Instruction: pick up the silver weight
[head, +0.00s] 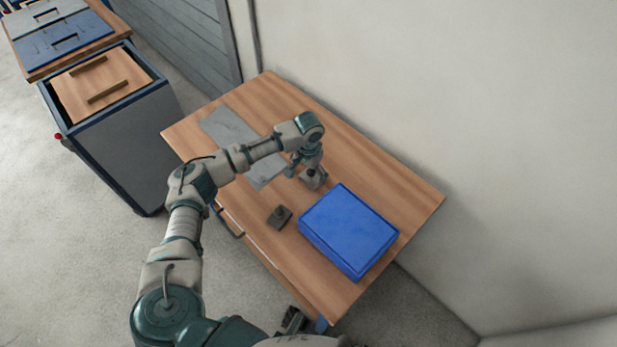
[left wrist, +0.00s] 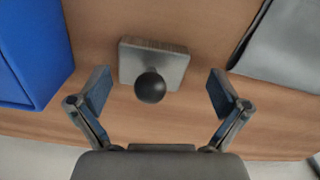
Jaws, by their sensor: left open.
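The silver weight (left wrist: 153,65) is a square grey block with a round black knob. It stands on the wooden table, and in the head view the weight (head: 313,181) is partly hidden by my gripper. My left gripper (head: 305,172) points down over it. In the left wrist view the gripper (left wrist: 157,92) is open, with a fingertip to either side of the knob and clear space between each finger and the weight. Nothing is held. My right gripper does not show.
A blue box (head: 348,231) stands close on the right. A darker small block with a knob (head: 279,217) sits near the front edge. A flat grey sheet (head: 227,127) lies at the back left. The wall borders the table (head: 403,192), whose right end is bare.

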